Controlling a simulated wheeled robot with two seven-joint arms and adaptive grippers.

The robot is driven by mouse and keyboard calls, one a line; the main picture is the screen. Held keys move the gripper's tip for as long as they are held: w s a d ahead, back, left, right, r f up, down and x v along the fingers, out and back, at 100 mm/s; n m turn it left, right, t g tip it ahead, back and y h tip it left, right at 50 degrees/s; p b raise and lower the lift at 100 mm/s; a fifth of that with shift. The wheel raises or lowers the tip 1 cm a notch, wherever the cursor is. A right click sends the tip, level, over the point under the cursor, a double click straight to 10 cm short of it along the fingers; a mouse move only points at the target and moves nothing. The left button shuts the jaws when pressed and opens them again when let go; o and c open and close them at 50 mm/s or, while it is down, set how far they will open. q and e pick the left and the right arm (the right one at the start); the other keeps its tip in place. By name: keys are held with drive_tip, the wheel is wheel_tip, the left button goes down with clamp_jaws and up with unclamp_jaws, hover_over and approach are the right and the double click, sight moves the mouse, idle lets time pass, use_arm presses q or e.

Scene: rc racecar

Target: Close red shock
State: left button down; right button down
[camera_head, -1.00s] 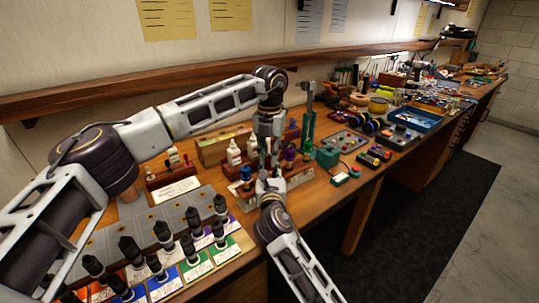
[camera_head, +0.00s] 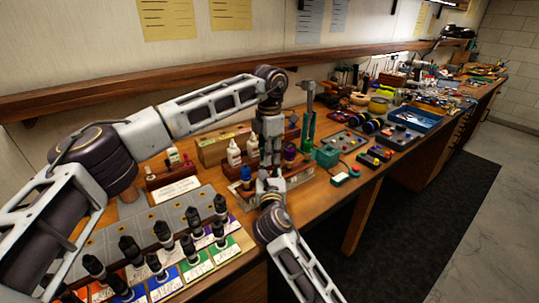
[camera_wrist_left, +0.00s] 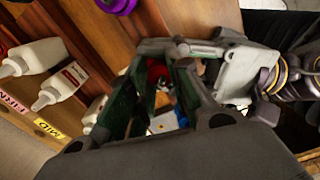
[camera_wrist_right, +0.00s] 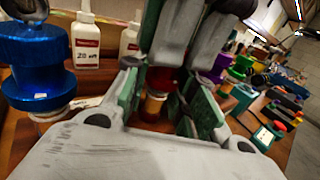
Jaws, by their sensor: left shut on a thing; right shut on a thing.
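The red shock shows in the right wrist view as a dark red top (camera_wrist_right: 160,80) over an amber body (camera_wrist_right: 153,106), upright between my grippers. In the left wrist view a red part (camera_wrist_left: 157,72) shows between the fingers. My left gripper (camera_head: 268,157) points down from above and is shut on the red top. My right gripper (camera_head: 268,187) comes from the front; in its wrist view its green-padded fingers (camera_wrist_right: 165,105) are shut around the amber body. The fingers hide most of the shock, and its grip points are partly covered.
A blue shock (camera_wrist_right: 40,65) stands at the left and a purple one (camera_head: 290,154) beside the grippers. White dropper bottles (camera_head: 234,153) stand behind.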

use_arm(q)
drive_tip(key=m, duration=0.5)
drive_tip(key=shift+s+d, duration=0.1)
drive_tip(key=shift+d, duration=0.1)
use_arm(e)
drive_tip(key=shift+a, duration=0.15)
use_arm(q)
drive_tip(key=c, duration=1.2)
unclamp_jaws()
drive_tip(key=shift+a, duration=0.1)
drive_tip(key=shift+c, duration=0.2)
drive_tip(key=shift+a, duration=0.1)
drive_tip(key=shift+r, duration=0.1)
drive_tip(key=shift+r, duration=0.4)
wheel_tip(320, 180, up, 11)
